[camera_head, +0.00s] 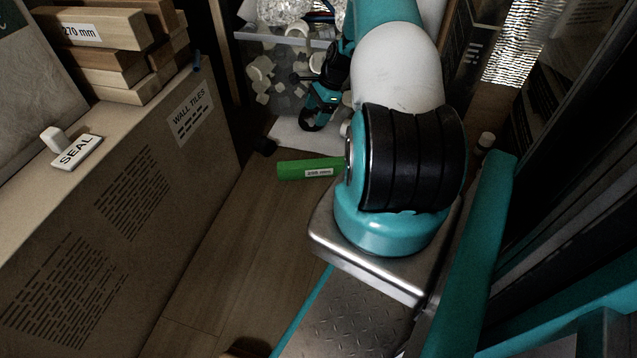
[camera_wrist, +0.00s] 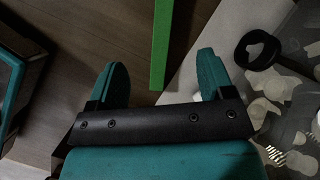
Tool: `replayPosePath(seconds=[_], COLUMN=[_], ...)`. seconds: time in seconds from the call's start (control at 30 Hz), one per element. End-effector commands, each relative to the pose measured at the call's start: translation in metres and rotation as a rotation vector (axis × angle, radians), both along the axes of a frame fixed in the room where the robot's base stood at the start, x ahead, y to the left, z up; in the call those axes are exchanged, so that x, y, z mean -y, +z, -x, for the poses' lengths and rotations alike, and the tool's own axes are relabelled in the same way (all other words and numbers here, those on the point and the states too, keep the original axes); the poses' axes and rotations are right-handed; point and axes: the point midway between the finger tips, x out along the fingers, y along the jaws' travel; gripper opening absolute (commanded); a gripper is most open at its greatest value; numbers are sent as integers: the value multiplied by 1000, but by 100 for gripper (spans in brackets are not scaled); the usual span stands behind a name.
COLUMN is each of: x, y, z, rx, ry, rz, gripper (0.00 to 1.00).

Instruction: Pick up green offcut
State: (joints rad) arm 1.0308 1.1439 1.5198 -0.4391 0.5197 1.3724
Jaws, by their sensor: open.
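The green offcut (camera_head: 300,170), a slim bright green bar with a small white label, lies on the wooden floor. Its right end is hidden behind my arm in the head view. In the wrist view the offcut (camera_wrist: 162,40) runs from the top edge down between my fingers, and its near end shows there. My gripper (camera_head: 318,105) appears small, dark and partly covered beyond my arm in the head view. In the wrist view my gripper (camera_wrist: 162,60) is open, with a teal finger on each side of the bar. I cannot tell how far above it they are.
A clear bin (camera_head: 275,75) of pale fittings stands behind the offcut, with a white sheet (camera_head: 290,130) before it. A black ring-shaped thing (camera_wrist: 257,48) is right of my fingers. A large carton (camera_head: 150,170) stands left, carrying wooden blocks (camera_head: 110,65) and a seal sign (camera_head: 77,150).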

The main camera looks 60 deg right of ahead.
Motion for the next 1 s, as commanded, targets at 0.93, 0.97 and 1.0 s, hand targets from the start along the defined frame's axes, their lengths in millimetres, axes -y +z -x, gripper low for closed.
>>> replayPosePath(seconds=[0.93, 0.97, 1.0], x=[12, 11, 11], y=[-199, -200, -201], z=[15, 15, 14], rx=[-45, -45, -45], ry=[-269, -269, -269], rz=[-60, -60, -60], gripper=[74, 74, 74])
